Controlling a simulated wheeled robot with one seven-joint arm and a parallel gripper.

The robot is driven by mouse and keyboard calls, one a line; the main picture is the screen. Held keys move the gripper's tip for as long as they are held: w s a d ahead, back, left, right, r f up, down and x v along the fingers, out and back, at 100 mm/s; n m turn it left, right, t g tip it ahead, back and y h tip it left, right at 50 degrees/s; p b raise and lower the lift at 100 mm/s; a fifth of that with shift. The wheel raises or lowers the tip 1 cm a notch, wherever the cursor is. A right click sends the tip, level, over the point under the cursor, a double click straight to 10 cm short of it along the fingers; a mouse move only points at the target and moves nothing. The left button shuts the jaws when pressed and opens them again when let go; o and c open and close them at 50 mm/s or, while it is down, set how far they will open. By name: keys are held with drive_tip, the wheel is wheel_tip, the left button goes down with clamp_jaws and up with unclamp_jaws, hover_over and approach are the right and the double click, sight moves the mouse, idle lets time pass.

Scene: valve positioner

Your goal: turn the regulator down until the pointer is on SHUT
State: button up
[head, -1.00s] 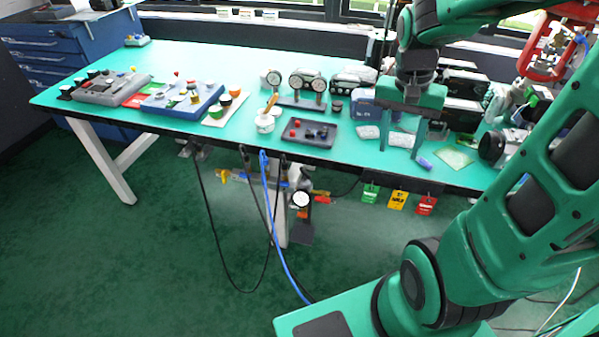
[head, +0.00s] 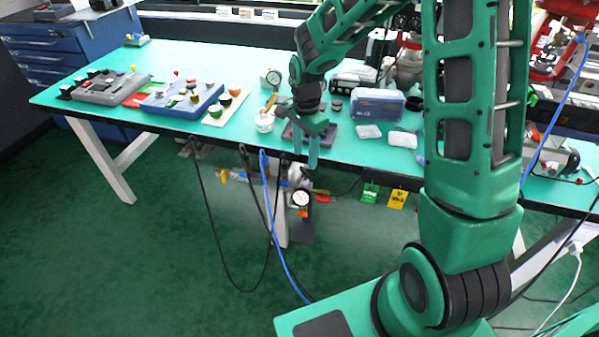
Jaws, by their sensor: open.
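My gripper (head: 305,163) points down in front of the table's near edge, with its two fingers apart and nothing visible between them. No pointer or SHUT mark can be read in the head view, and I cannot tell which fitting is the regulator. A round white gauge (head: 299,197) sits on an assembly under the table edge, below my gripper.
The green table (head: 130,62) is crowded along its back. A white pot (head: 264,122) with a brown handle stands left of my gripper. A blue box (head: 377,104) stands to the right. Green and yellow tags (head: 397,199) hang from the front edge. Black and blue cables hang below it.

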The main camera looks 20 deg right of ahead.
sight(305, 170)
wheel_tip(305, 170, down, 8)
drive_tip(key=shift+r, duration=0.1)
idle(0.4)
